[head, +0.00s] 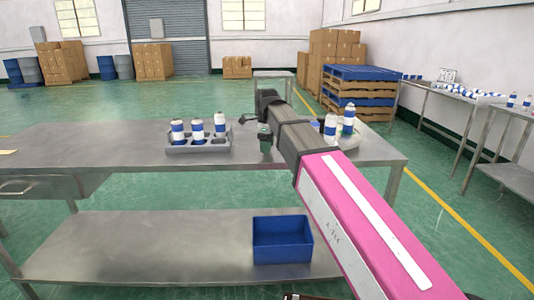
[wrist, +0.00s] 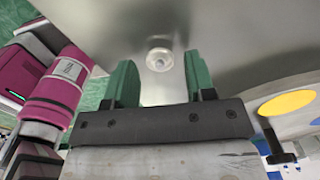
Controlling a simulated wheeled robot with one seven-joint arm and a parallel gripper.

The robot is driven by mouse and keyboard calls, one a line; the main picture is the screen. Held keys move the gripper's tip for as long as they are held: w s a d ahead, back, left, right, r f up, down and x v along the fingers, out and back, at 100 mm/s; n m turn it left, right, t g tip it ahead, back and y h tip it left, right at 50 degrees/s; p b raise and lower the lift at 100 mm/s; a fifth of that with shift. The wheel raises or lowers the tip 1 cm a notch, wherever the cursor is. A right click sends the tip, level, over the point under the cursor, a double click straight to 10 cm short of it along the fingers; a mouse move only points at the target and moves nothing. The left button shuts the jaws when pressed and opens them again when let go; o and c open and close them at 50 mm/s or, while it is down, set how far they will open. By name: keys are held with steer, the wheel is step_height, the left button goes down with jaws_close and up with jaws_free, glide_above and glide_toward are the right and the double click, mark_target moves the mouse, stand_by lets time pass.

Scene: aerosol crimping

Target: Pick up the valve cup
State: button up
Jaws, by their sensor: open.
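The valve cup (wrist: 159,60) is a small round pale piece with a raised centre, resting on the steel tabletop. In the wrist view it shows between and just beyond the two green fingers of my gripper (wrist: 160,72). The fingers are apart, one to each side of the cup, with nothing held between them. I cannot tell the exact height of the fingertips over the table. In the head view my gripper (head: 264,140) points down over the table, and I cannot make out the valve cup there.
A grey tray (head: 184,151) with several blue-and-white cans stands left of my gripper. At right, more cans (head: 349,118) stand by a round plate (head: 346,143); a yellow disc (wrist: 287,103) shows in the wrist view. A blue bin (head: 282,250) sits on the lower shelf.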

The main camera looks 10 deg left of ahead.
steer(key=shift+f, duration=0.65)
steer(key=c, duration=0.8)
steer(key=shift+r, duration=0.15)
